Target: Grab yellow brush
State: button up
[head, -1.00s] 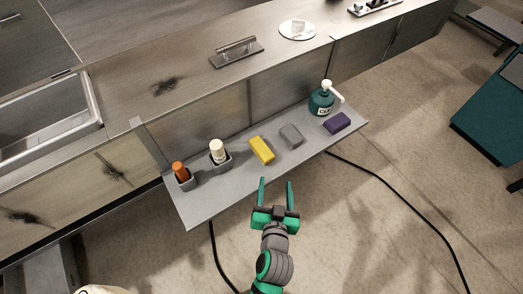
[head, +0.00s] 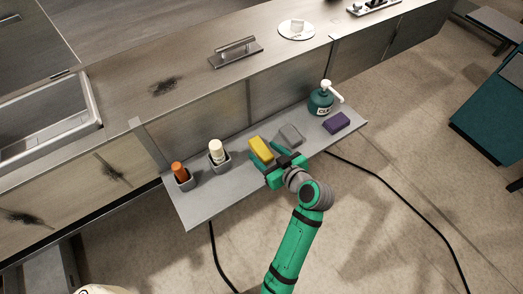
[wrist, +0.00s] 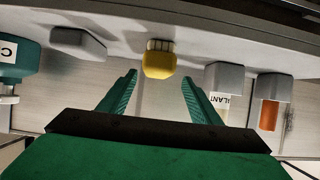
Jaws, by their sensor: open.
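The yellow brush (head: 261,149) lies on the grey shelf (head: 205,206) in the head view, between a white-capped bottle and a grey block. In the wrist view the yellow brush (wrist: 158,62) is ahead of my gripper, its pale bristles showing along one edge. My gripper (head: 268,165) is open at the near end of the brush. In the wrist view my gripper's two green fingers (wrist: 159,88) stand apart, with the brush beyond and between their tips. Nothing is between the fingers at their bases. The arm hides part of the shelf.
A grey block (head: 291,133) sits just right of the brush. The white-capped bottle (head: 217,150) and an orange bottle (head: 180,171) stand in grey holders to the left. A purple block (head: 337,122) and green pump bottle (head: 321,102) are farther right.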

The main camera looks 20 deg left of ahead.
aim_at(260, 149)
jog(key=shift+x, duration=1.6)
jog(key=x, duration=0.4)
jog(key=shift+w+a+f, duration=0.1)
jog(key=shift+w+f, duration=0.1)
jog(key=shift+w, duration=0.2)
jog(key=shift+c, duration=0.4)
jog(key=c, duration=1.1)
jog(key=shift+r, duration=0.1)
